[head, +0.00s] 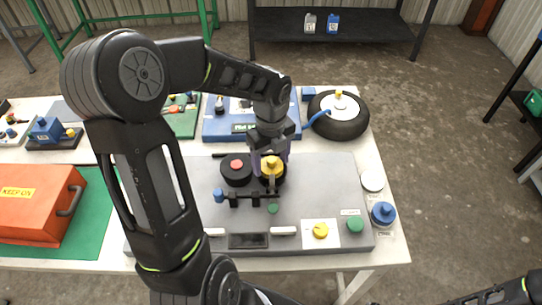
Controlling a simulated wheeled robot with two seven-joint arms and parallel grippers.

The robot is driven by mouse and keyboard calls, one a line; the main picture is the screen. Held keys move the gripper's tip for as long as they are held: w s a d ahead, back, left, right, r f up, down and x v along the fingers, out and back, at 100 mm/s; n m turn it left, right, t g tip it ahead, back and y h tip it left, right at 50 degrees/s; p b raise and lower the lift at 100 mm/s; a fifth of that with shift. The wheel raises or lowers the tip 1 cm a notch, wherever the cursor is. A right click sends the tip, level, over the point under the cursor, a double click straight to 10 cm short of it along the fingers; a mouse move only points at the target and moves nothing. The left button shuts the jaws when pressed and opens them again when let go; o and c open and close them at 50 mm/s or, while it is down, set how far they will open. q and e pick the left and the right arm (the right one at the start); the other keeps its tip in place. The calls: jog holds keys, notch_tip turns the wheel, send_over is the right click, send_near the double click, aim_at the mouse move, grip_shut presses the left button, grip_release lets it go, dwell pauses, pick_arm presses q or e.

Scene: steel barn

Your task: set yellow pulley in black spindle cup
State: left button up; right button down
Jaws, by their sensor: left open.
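The yellow pulley (271,168) sits in or on a round black cup (279,181) on the grey panel. This looks like the black spindle cup, but the pulley and gripper hide much of it, so I cannot tell how deep the pulley sits. My left gripper (271,160) points down at the pulley. Its fingers are open, one on each side of the pulley; I cannot tell whether they touch it. My right gripper is out of view; only part of that arm shows at the lower right.
A black disc with a red centre (237,164) stands just left of the pulley. A low black rail with a blue knob (218,195) is in front. The grey panel (330,180) is clear to the right.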

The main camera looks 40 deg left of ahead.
aim_at(271, 159)
pick_arm(q)
notch_tip(271, 159, up, 12)
jog(key=shift+r+b, duration=0.15)
jog(key=shift+b, duration=0.2)
dwell(0.7)
